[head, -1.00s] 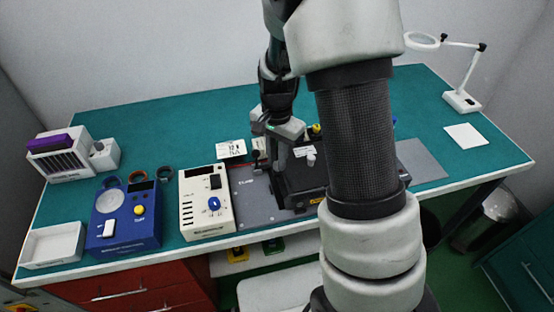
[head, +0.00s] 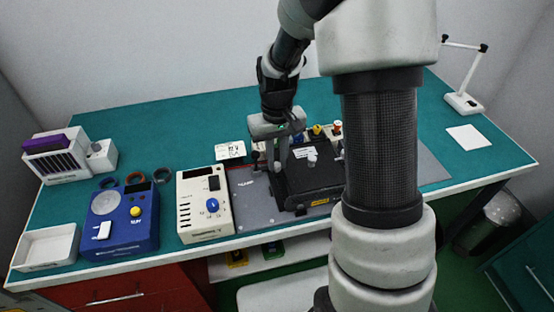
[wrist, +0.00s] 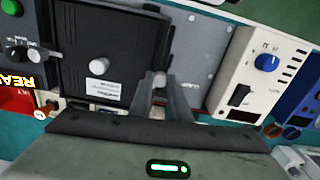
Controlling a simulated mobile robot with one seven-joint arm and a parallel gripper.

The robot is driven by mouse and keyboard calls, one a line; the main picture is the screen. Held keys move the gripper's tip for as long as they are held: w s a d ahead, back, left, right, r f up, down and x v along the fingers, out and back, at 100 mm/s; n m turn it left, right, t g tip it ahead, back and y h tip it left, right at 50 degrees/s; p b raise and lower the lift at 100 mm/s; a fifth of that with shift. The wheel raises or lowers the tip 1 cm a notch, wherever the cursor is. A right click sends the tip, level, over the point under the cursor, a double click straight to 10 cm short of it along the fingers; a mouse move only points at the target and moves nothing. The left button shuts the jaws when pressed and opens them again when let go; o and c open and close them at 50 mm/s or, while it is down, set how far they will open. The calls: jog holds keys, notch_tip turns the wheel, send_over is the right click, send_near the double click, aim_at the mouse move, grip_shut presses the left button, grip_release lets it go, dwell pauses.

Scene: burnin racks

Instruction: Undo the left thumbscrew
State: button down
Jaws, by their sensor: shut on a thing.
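A black box-shaped unit (wrist: 110,35) with a pale round knob (wrist: 98,66) on top lies on a grey plate; the unit (head: 318,180) also shows in the head view. The left thumbscrew (wrist: 160,78) is a small pale, round head beside the unit's edge in the wrist view. My gripper (wrist: 161,84) has its two fingertips on either side of that thumbscrew and is shut on it. In the head view my gripper (head: 278,168) points down at the unit's left side and hides the thumbscrew.
A cream box with a blue dial (head: 205,205) stands left of the grey plate (head: 250,205). A blue box (head: 122,218), a white tray (head: 48,247) and a rack (head: 58,157) are farther left. The teal bench behind is mostly clear.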

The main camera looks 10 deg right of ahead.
aim_at(277, 164)
jog(key=shift+n, duration=1.7)
jog(key=c, duration=1.7)
grip_release()
jog(key=shift+o, duration=0.2)
notch_tip(277, 164, up, 18)
jog(key=p, duration=0.1)
jog(key=shift+f, duration=0.25)
